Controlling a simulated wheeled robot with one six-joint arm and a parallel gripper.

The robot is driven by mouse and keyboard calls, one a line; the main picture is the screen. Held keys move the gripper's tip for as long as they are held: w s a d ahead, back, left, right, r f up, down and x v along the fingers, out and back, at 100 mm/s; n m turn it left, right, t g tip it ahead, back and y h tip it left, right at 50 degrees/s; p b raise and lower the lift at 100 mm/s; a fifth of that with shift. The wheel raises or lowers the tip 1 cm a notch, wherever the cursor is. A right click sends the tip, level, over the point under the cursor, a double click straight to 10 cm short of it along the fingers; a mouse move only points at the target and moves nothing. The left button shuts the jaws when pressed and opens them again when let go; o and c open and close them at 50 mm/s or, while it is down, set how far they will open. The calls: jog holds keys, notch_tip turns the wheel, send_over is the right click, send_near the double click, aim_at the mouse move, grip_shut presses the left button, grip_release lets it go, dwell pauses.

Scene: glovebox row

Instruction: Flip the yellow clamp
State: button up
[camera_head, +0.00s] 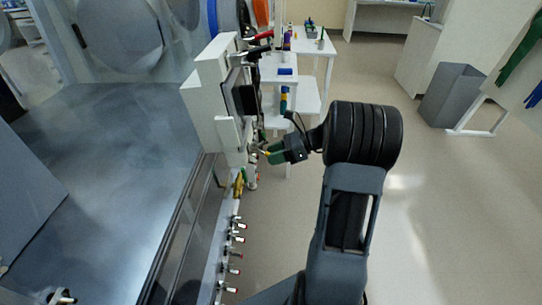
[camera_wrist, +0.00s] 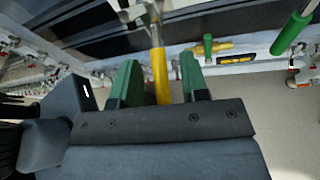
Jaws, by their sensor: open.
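The yellow clamp shows in the wrist view as a lever with a yellow handle (camera_wrist: 161,76) on a metal arm running up toward the wall fittings. My gripper (camera_wrist: 158,82) has green fingertips spread apart, one on each side of the yellow handle. The left finger looks nearer to the handle; I cannot tell whether either touches it. The lower end of the handle is hidden behind the gripper body. In the head view my gripper (camera_head: 268,152) is beside the front of the glovebox row, and the clamp is too small to make out clearly.
A green-handled lever (camera_wrist: 291,33) is at the right in the wrist view. A green knob (camera_wrist: 208,45) on a yellow fitting is closer. Several red-tipped fittings (camera_head: 236,238) line the glovebox edge. A white box with a dark screen (camera_head: 240,100) stands above. Open floor lies right.

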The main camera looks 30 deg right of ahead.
jog(key=shift+w+a+f, duration=0.2)
jog(key=shift+a, duration=0.35)
grip_shut()
